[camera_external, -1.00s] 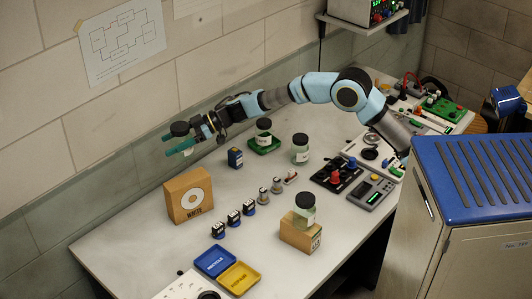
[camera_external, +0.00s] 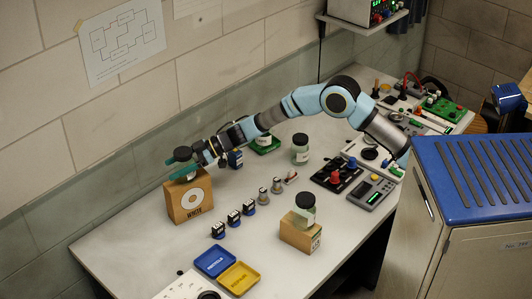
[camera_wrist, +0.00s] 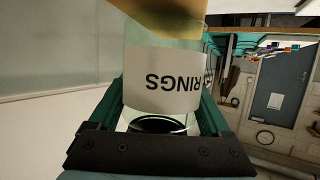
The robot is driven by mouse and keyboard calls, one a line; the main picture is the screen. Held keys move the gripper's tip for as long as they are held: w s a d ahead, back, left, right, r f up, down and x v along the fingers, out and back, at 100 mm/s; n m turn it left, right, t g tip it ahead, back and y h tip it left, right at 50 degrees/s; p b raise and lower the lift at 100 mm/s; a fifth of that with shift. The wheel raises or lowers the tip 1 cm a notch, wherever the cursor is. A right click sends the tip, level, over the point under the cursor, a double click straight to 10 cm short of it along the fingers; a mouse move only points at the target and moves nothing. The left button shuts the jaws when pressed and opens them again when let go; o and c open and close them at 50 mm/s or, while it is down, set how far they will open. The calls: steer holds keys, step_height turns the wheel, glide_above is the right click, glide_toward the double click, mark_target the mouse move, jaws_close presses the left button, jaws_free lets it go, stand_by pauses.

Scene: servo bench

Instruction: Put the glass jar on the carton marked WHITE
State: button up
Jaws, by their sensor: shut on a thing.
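The glass jar (camera_external: 183,154) has a black lid and stands upright between the green fingers of my gripper (camera_external: 180,169). In the wrist view the jar (camera_wrist: 162,80) fills the space between the fingers, its label reading RINGS upside down. My gripper is shut on it. In the wrist view a tan surface (camera_wrist: 185,18) lies at the jar's base end. I cannot tell whether the jar touches the carton top.
Another jar stands on a second carton (camera_external: 300,236) at the front. A third jar (camera_external: 300,149) stands on the bench, and a green tray (camera_external: 266,147) lies at the back. Blue (camera_external: 215,262) and yellow (camera_external: 239,278) trays lie in front.

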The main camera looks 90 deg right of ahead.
steer(key=shift+f, duration=0.15)
steer(key=o, duration=1.3)
steer(key=shift+r, duration=0.2)
steer(key=b+v, duration=0.3)
steer(key=v, duration=0.9)
